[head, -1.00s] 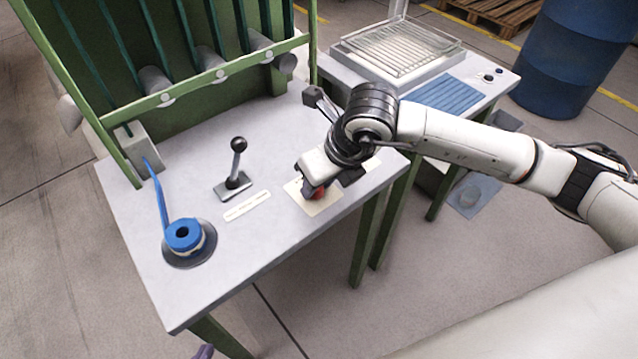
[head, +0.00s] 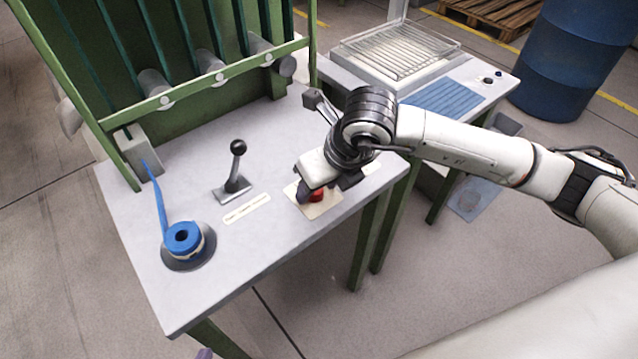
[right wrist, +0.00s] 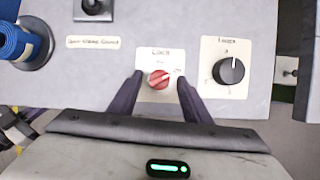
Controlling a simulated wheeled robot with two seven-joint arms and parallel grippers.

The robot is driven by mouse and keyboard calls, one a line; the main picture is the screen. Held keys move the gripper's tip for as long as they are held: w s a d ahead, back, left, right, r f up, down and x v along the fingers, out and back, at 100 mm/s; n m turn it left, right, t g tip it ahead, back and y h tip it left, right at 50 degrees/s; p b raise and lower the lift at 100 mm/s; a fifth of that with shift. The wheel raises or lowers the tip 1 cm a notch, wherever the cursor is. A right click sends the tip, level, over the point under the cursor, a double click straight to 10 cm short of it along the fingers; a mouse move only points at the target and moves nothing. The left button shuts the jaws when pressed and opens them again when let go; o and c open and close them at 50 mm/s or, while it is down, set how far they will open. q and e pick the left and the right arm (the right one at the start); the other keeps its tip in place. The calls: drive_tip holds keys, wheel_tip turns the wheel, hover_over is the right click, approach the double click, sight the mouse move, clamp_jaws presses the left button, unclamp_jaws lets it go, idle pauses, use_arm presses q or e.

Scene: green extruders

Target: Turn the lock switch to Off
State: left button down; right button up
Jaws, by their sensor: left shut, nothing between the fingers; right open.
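The lock switch is a red knob with a white stripe on a cream plate marked "Lock" (right wrist: 160,79). In the right wrist view the stripe slants up to the right, towards a small, hard-to-read label. In the head view the red knob (head: 317,195) shows under my right gripper (head: 320,191). In the right wrist view my right gripper (right wrist: 160,84) is open, with one finger on each side of the knob; I cannot tell whether they touch it. Only a tip of my left gripper (head: 204,353) shows at the bottom edge of the head view, shut and empty.
A black "Loops" dial (right wrist: 231,70) sits right of the lock plate. A black-knobbed lever (head: 236,168) and a blue tape roll (head: 184,239) stand left on the grey table (head: 225,275). A second table holds a wire rack (head: 398,48).

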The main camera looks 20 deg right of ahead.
drive_tip(key=v, duration=1)
drive_tip(key=shift+s+r, duration=0.1)
